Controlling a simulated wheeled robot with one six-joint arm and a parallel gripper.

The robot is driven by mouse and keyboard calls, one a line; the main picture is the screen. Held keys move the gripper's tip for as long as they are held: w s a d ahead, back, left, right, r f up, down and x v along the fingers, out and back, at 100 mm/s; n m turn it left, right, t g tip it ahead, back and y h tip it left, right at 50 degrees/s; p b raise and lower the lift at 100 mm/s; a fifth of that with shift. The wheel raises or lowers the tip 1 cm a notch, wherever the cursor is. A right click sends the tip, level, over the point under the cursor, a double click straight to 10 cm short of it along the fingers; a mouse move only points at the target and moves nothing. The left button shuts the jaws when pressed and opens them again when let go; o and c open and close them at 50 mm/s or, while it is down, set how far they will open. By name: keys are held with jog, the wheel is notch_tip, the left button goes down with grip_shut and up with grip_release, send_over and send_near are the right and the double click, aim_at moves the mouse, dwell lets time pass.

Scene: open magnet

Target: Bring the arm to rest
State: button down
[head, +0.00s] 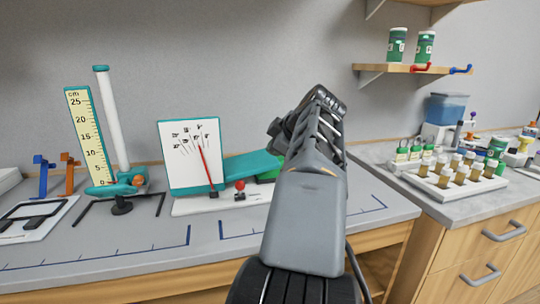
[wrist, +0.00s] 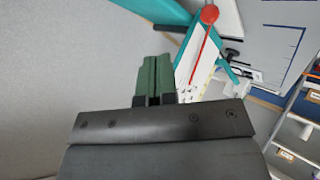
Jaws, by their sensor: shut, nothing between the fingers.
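My arm rises up the middle of the head view, bent, with its upper links in front of the bench and wall. I cannot make out my gripper's fingertips in the head view. In the wrist view my gripper (wrist: 154,62) shows as two dark green fingers pressed together, with nothing between them. They appear in front of the grey wall, beside a teal part and a white strip with a red pointer.
The grey bench (head: 130,236) holds a yellow ruler stand (head: 85,135), a white card with a red pointer (head: 190,155), and blue corner marks. At right, a counter carries a vial rack (head: 455,182). A wooden shelf (head: 410,69) with two green jars hangs above.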

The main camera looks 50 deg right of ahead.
jog(key=shift+s+r, duration=0.2)
jog(key=shift+r, duration=0.1)
dwell(0.4)
jog(key=w+a+f+m+g+y+p, duration=0.1)
jog(key=w+a+m+g+p, duration=0.1)
jog(key=a+p, duration=0.5)
jog(key=w+a+f+m+g+y+p, duration=0.15)
jog(key=a+p, duration=0.25)
jog(key=a, duration=0.6)
jog(key=s+a+f+m+g+p, duration=0.1)
jog(key=s+a+f+p, duration=0.1)
jog(key=a, duration=0.4)
jog(key=s+a+f+m+g+p, duration=0.1)
jog(key=s+a+f+p, duration=0.2)
jog(key=a+p, duration=0.4)
jog(key=shift+s+a+f+m+h, duration=0.2)
jog(key=shift+s+m+h, duration=0.15)
jog(key=shift+s, duration=0.3)
jog(key=shift+d+g, duration=0.15)
jog(key=shift+g, duration=0.1)
